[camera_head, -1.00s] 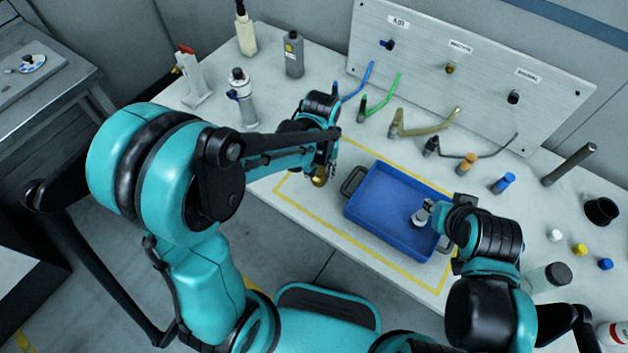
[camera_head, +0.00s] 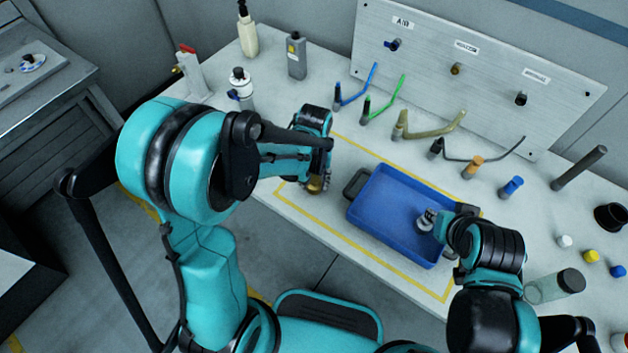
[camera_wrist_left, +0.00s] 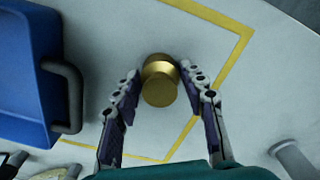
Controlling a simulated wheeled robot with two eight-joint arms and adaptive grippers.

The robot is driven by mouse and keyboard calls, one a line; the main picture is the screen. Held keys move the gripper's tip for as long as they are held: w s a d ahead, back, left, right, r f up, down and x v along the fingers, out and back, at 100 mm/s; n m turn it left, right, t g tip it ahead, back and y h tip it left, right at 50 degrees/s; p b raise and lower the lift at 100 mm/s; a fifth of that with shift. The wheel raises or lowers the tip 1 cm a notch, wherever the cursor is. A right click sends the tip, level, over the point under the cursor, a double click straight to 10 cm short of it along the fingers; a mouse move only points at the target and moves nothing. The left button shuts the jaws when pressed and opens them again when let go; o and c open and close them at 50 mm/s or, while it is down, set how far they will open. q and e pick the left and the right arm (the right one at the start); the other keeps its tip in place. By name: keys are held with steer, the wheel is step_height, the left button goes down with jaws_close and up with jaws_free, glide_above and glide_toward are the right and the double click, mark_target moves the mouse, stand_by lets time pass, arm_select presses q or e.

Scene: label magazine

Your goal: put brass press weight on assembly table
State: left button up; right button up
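The brass press weight (camera_head: 315,186) is a small gold cylinder below my left gripper (camera_head: 312,178) in the head view. In the left wrist view the weight (camera_wrist_left: 160,82) sits between the two fingertips of my left gripper (camera_wrist_left: 160,72), which appear to touch its sides. It is over the front left part of the yellow-outlined area on the white assembly table (camera_head: 330,235). Whether its base touches the table is unclear. My right gripper (camera_head: 434,220) is over the right part of the blue tray, at a small grey-white object (camera_head: 426,219); its fingers are mostly hidden.
The blue tray (camera_head: 372,224) with dark handles stands right of the weight. Colored hoses and a labelled panel (camera_head: 470,60) are behind it. Bottles (camera_head: 296,56) stand at the back left. Small caps and a jar (camera_head: 556,285) are at right. The table's front edge is close to the weight.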

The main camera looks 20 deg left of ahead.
mark_target(314, 179)
arm_select(q)
steer(key=shift+o, duration=0.6)
steer(key=shift+r, duration=0.1)
steer(key=shift+r, duration=0.2)
step_height(314, 179, up, 11)
steer(key=p, duration=0.4)
steer(key=shift+p, duration=0.35)
steer(key=s+a+r+m+t, duration=0.2)
steer(key=s+a+r+t, duration=0.2)
steer(key=s+r+t, duration=0.3)
steer(key=shift+s+a+r, duration=0.35)
steer(key=shift+s+r, duration=0.25)
steer(key=shift+s, duration=1.05)
